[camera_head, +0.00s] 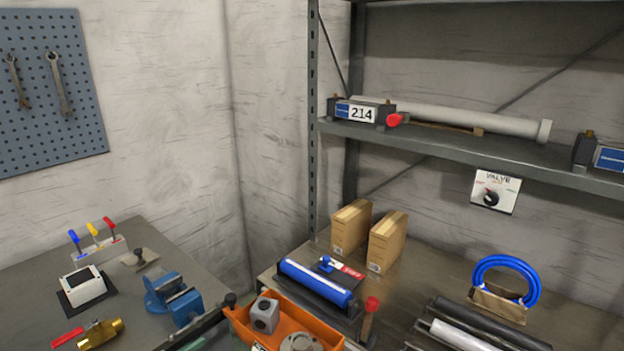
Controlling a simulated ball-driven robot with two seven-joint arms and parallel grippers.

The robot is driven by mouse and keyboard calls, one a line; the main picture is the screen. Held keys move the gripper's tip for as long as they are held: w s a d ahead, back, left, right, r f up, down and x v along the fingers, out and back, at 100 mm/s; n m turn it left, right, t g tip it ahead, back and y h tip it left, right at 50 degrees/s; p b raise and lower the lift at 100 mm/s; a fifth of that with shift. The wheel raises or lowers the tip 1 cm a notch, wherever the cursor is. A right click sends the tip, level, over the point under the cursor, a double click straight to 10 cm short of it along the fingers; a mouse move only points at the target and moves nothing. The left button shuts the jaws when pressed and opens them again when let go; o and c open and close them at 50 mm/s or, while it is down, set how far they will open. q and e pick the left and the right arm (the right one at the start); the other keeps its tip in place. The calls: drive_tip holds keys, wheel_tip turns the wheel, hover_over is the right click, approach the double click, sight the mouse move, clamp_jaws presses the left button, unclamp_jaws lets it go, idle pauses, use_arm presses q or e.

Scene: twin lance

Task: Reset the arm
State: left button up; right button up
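Neither of my arms nor grippers shows in the head view. The view takes in a workbench (190,245) at the left, a second bench (405,290) at the right and a metal shelf (450,145) above it. On the shelf lies a long grey cylinder (460,118) with a box marked 214 (362,113) and a red knob (394,120) at its left end.
A blue vise (172,298), a white box device (83,287) and a brass valve (100,334) are on the left bench. An orange tray (318,326), two cardboard boxes (388,241), a blue cylinder (316,281) and a blue hose coil (507,268) crowd the right.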

use_arm(q)
drive_tip(key=s+d+f+g+y, duration=0.2)
drive_tip(key=s+d+y, duration=0.4)
drive_tip(key=s+d, duration=0.15)
drive_tip(key=s+a+r+g+y, duration=0.35)
drive_tip(key=s+a, duration=0.25)
drive_tip(key=s, duration=0.3)
drive_tip(key=s+a+r+g+y, duration=0.2)
drive_tip(key=s+a+y, duration=0.2)
drive_tip(key=s+a, duration=0.3)
drive_tip(key=s+d+f+n+g+h, duration=0.1)
drive_tip(key=s+d+f+g+h, duration=0.2)
drive_tip(key=f, duration=1.1)
drive_tip(key=s+d+f, duration=0.4)
drive_tip(key=f, duration=1.1)
drive_tip(key=s+f+n+g, duration=0.1)
drive_tip(key=s+f, duration=0.5)
drive_tip(key=s, duration=0.3)
drive_tip(key=s+f+n+g+h, duration=0.1)
drive_tip(key=s+f+n, duration=0.1)
drive_tip(key=s+f, duration=0.4)
drive_tip(key=s, duration=0.3)
drive_tip(key=shift+s+a+f+g, duration=0.35)
drive_tip(key=shift+a+f, duration=0.05)
drive_tip(key=shift+h, duration=0.25)
